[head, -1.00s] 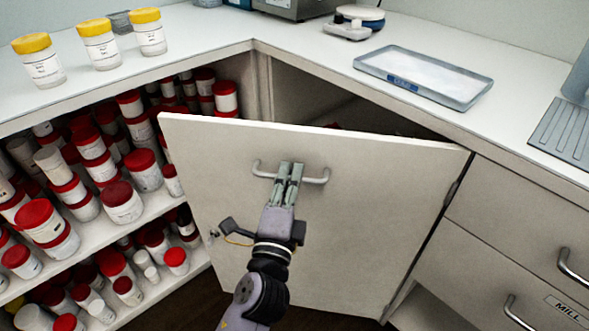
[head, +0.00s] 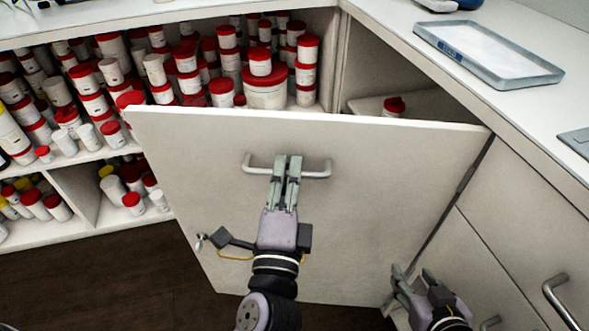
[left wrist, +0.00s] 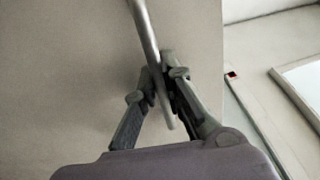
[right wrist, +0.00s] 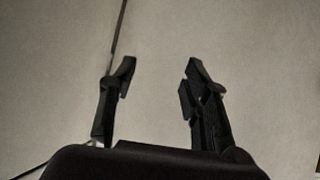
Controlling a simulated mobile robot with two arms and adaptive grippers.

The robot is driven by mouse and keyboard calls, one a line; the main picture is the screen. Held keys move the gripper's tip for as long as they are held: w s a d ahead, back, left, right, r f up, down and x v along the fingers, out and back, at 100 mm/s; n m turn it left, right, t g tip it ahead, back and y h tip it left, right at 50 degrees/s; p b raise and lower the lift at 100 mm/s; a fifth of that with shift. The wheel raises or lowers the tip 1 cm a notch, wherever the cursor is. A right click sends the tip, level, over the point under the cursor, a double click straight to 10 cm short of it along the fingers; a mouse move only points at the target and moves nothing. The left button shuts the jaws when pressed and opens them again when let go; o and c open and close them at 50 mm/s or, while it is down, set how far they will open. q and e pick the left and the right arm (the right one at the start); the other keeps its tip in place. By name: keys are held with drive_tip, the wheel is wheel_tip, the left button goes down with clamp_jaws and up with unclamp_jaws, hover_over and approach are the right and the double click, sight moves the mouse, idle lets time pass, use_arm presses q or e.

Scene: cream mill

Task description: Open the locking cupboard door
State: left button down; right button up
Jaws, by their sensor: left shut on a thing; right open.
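The white cupboard door (head: 375,215) stands partly open, hinged on its right edge, with a dark opening above and behind it. A metal bar handle (head: 318,172) is fixed near its top. My left gripper (head: 288,160) is shut on this handle; the left wrist view shows the handle bar (left wrist: 146,30) between its fingers. A small metal lock piece (head: 200,240) sits at the door's left edge. My right gripper (head: 413,275) is open and empty near the door's lower right corner. In the right wrist view its fingers (right wrist: 158,80) are apart before a pale panel with a seam.
Shelves (head: 85,165) full of red-lidded jars stand behind and left of the door. A tray (head: 488,52) lies on the white counter. Drawers with a metal handle (head: 562,300) are at the right. Dark floor (head: 100,285) is clear at lower left.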

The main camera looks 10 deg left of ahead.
use_arm(q)
drive_tip(key=shift+s, duration=0.15)
drive_tip(key=c, duration=1.7)
unclamp_jaws()
